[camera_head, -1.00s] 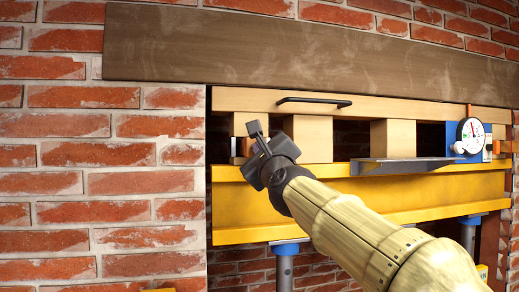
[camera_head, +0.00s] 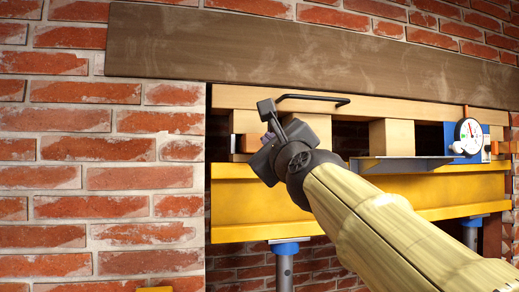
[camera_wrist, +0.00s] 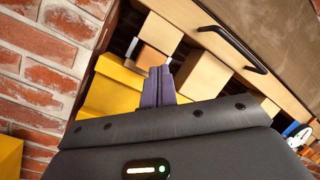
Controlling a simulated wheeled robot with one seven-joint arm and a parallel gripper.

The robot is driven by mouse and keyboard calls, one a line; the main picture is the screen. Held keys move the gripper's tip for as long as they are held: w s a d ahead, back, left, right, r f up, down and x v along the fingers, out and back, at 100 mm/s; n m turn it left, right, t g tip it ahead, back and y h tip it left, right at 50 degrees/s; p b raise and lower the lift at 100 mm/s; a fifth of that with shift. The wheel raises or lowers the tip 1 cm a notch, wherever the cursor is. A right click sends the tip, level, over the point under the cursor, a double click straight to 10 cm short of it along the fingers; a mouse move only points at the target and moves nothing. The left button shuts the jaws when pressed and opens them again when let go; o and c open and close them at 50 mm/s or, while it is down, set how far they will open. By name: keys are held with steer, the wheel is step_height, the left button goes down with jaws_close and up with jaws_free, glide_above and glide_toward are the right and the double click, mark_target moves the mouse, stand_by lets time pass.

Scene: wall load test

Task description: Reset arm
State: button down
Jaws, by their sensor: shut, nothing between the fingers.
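My gripper (camera_head: 268,122) is in front of the wall opening in the head view, by the left wooden block and below the black handle (camera_head: 313,98). In the wrist view my gripper (camera_wrist: 159,70) shows its two fingers together with nothing between them. My arm reaches up to it from the lower right. The gripper hides part of the wooden blocks and of the yellow beam (camera_head: 350,213) behind it. I cannot tell how far the fingers are from the wood.
A dark lintel board (camera_head: 300,52) spans the brick wall (camera_head: 100,150) above the opening. A wooden beam (camera_head: 400,112) with the handle lies under it. A grey shelf plate (camera_head: 405,163) juts out near a dial gauge (camera_head: 470,134). Blue-topped posts (camera_head: 284,250) stand below.

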steer(key=shift+s+d, duration=0.15)
steer(key=shift+s, duration=0.5)
steer(key=w+d+f+n+g+h+b, duration=0.1)
steer(key=w+d+f+n+g+b, duration=0.2)
steer(key=f, duration=1.1)
steer(key=d+f+n+g+h+b, duration=0.1)
steer(key=d+f+n+g+b, duration=0.3)
steer(key=f, duration=1)
steer(key=w+f+n+g+h, duration=0.15)
steer(key=f+n, duration=0.35)
steer(key=f, duration=1)
steer(key=s+d+f+n+g+b, duration=0.1)
steer(key=s+d+f+n+g, duration=0.1)
steer(key=s+f, duration=0.4)
steer(key=s+d+f+n+g+h+b, duration=0.1)
steer(key=s+f+n, duration=0.5)
steer(key=f, duration=1)
steer(key=s+d+f+n+g+h+b, duration=0.1)
steer(key=s+d+f+n+g+b, duration=0.2)
steer(key=s+f+g, duration=0.3)
step_height(320, 180, down, 5)
steer(key=shift+s+d+f+n, duration=0.15)
steer(key=shift+s+d+n, duration=0.25)
steer(key=shift+s+d, duration=0.6)
steer(key=shift+s+a+g, duration=0.1)
steer(key=shift+a+g, duration=0.15)
